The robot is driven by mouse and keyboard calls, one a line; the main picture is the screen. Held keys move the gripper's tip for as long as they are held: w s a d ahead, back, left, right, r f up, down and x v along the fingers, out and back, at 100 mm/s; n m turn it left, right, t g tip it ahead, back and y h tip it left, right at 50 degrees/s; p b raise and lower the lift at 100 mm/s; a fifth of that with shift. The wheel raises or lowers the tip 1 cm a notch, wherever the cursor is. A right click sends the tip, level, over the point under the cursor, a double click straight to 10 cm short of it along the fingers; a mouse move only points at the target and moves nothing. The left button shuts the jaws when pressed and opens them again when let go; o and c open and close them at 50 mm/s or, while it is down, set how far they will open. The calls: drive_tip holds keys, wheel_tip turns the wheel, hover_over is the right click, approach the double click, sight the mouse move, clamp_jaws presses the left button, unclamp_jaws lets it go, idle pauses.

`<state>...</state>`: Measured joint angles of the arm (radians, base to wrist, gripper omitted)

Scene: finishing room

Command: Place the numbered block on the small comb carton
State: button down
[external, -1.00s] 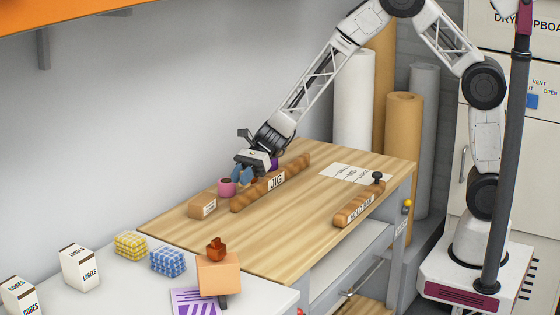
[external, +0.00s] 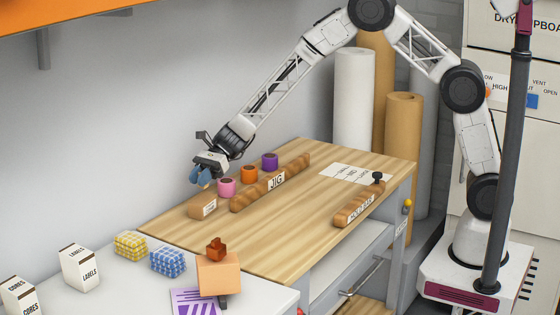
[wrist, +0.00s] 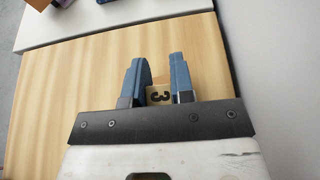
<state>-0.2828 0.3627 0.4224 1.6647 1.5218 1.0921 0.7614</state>
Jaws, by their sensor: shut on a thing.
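My gripper (external: 200,175) is over the far left part of the wooden bench, above and slightly left of a small brown carton (external: 203,206). I take this as the comb carton; its label is too small to read. In the wrist view my gripper (wrist: 157,68) has its blue fingers shut on a tan numbered block (wrist: 159,95) marked with a black 3. The block sits between the fingers, its lower part hidden by the gripper body. In the external view the block cannot be made out.
Another wooden bar (external: 360,205) lies at the right edge. The bench middle is clear. A white table (external: 130,293) with boxes adjoins at left.

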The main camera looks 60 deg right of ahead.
sight(199, 201)
drive_tip(key=shift+w+a, duration=0.1)
drive_tip(key=shift+w, duration=0.05)
drive_tip(key=shift+f, duration=1.8)
drive_tip(key=shift+f, duration=0.1)
drive_tip(key=c, duration=1)
unclamp_jaws()
drive_tip(key=v, duration=1.2)
